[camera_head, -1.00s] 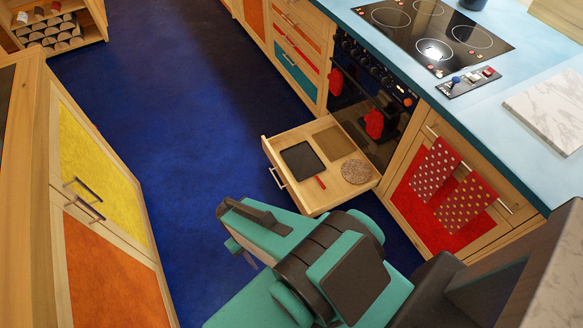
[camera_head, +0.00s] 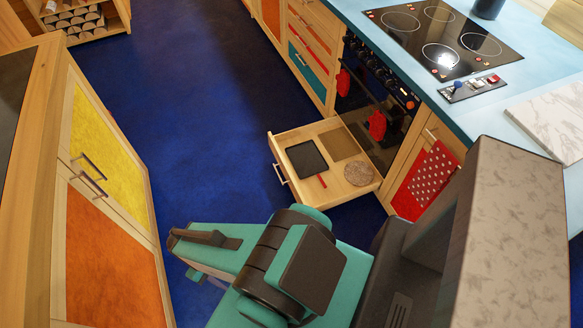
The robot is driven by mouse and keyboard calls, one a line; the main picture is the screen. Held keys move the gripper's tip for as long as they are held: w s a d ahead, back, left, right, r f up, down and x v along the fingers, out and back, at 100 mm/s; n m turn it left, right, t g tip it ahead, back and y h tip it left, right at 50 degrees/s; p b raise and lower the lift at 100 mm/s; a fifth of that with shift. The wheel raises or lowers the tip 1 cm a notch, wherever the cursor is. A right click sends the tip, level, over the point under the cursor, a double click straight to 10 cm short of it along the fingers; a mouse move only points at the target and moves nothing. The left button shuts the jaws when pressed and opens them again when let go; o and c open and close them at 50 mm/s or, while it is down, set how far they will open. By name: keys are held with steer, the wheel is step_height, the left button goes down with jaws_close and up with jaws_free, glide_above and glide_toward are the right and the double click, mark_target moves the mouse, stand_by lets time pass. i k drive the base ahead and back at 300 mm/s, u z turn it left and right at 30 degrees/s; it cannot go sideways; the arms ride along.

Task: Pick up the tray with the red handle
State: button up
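A dark, flat, square tray (camera_head: 306,158) lies in an open low wooden drawer (camera_head: 283,145) beneath the oven. A short red bar (camera_head: 321,181) sits at the tray's near edge and looks like its handle. My gripper (camera_head: 195,262) is at the lower left, above the blue floor and apart from the tray and drawer. My arm hides much of it, and its fingers do not show clearly enough to tell open from shut. I see nothing held in it.
The drawer also holds a brown flat board (camera_head: 343,143) and a round speckled mat (camera_head: 358,173). The oven (camera_head: 368,95) and blue counter (camera_head: 482,95) stand behind. Cabinets with a yellow door (camera_head: 103,150) line the left. The blue floor (camera_head: 200,110) between is clear.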

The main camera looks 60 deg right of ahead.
mark_target(306, 159)
steer(key=u, duration=0.25)
steer(key=k, duration=1.9)
steer(key=z, duration=0.9)
steer(key=i, duration=1.5)
steer(key=u, duration=0.05)
